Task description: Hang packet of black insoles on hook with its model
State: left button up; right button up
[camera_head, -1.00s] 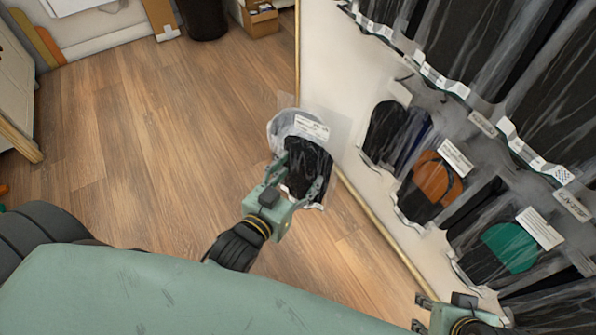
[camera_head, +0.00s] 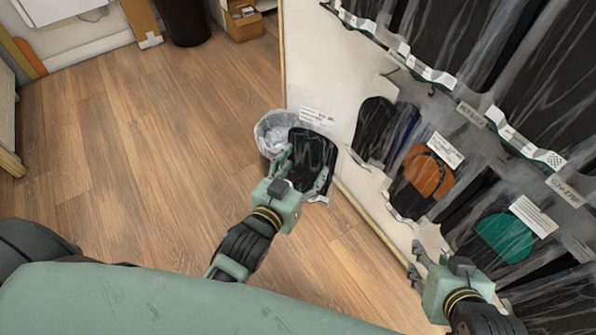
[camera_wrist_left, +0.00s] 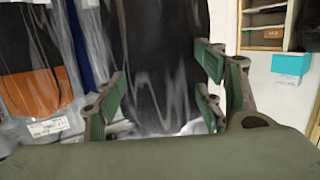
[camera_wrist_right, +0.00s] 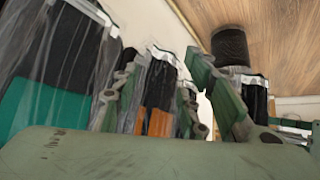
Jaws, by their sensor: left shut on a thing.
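My left gripper (camera_head: 306,182) is shut on a clear packet of black insoles (camera_head: 314,150) and holds it upright in front of the lower left part of the display wall. In the left wrist view the black packet (camera_wrist_left: 155,60) fills the space between the fingers. A white label (camera_head: 318,117) shows at its top. On the wall, black packets (camera_head: 374,128) hang on a hook at the left end of the lower row. My right gripper (camera_head: 418,265) is open and empty, low in front of the wall; in the right wrist view its fingers stand apart. Most hooks are hidden behind packets.
Orange-and-black packets (camera_head: 428,175) and green-and-black packets (camera_head: 505,238) hang further right on the wall, with grey model tags (camera_head: 471,115) on the rail. A bin with a clear liner (camera_head: 268,132) stands on the floor behind the held packet. The wooden floor (camera_head: 130,150) at left is clear.

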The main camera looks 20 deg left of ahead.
aim_at(313, 166)
pick_arm(q)
jog(key=shift+w+d+b, duration=0.55)
jog(key=shift+w+d, duration=0.25)
jog(key=shift+w, duration=0.25)
jog(key=shift+w+d, duration=0.3)
jog(key=shift+w, duration=0.05)
pick_arm(e)
jog(key=w+a+r+t+y, duration=0.1)
jog(key=w+a+r+t, duration=0.1)
jog(key=w+r+t, duration=0.2)
jog(key=shift+w+a+r, duration=0.2)
jog(key=shift+w+r, duration=0.7)
jog(key=shift+w, duration=0.05)
pick_arm(q)
jog(key=shift+a, duration=0.1)
